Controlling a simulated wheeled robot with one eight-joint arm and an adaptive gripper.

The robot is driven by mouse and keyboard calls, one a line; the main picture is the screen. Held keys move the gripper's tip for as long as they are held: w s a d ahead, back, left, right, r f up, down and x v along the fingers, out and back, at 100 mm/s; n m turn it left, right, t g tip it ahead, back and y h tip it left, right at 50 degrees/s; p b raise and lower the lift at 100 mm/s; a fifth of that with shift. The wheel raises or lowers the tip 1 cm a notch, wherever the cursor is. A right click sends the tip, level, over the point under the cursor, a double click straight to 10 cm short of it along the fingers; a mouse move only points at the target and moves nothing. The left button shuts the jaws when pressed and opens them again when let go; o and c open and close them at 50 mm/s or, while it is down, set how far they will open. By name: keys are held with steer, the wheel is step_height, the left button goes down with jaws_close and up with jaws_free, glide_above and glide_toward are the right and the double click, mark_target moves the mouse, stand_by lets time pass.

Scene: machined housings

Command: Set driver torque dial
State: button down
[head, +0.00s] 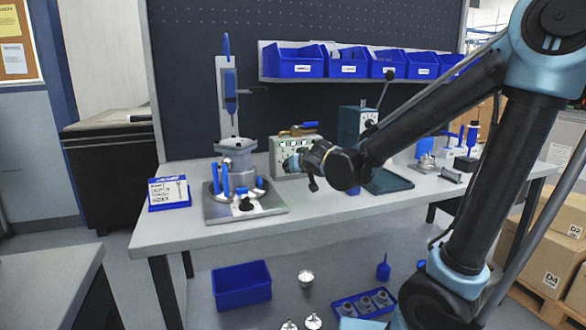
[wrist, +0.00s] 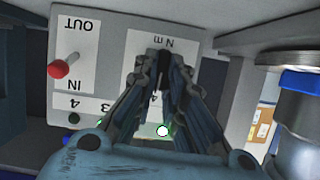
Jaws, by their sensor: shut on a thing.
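The driver control box (head: 281,157) is a pale grey box standing on the bench. In the wrist view its front panel (wrist: 112,60) appears upside down, with a white "N m" scale label (wrist: 150,42), IN and OUT marks and a red-tipped switch (wrist: 58,69). My gripper (wrist: 164,60) is at the panel, over the scale label, with its fingers close together. It is shut on what appears to be the torque dial, which the fingers hide. The dial's setting cannot be read. In the head view my gripper (head: 292,162) reaches the box's front from the right.
A round metal housing (head: 236,160) on a fixture plate stands left of the box, with blue parts around it. A press with a green base (head: 388,182) stands to the right. Blue bins (head: 292,64) hang behind. A blue-framed card (head: 169,192) sits at the bench's left.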

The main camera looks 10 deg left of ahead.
steer(key=shift+d, duration=0.1)
stand_by(0.3)
steer(key=shift+f, duration=0.1)
steer(key=c, duration=1.8)
jaws_free()
steer(key=shift+w+d, duration=0.1)
steer(key=shift+o, duration=0.7)
steer(key=shift+a, duration=0.2)
steer(key=shift+d, duration=0.1)
steer(key=shift+v, duration=2)
steer(key=v, duration=0.7)
steer(key=shift+s, duration=0.3)
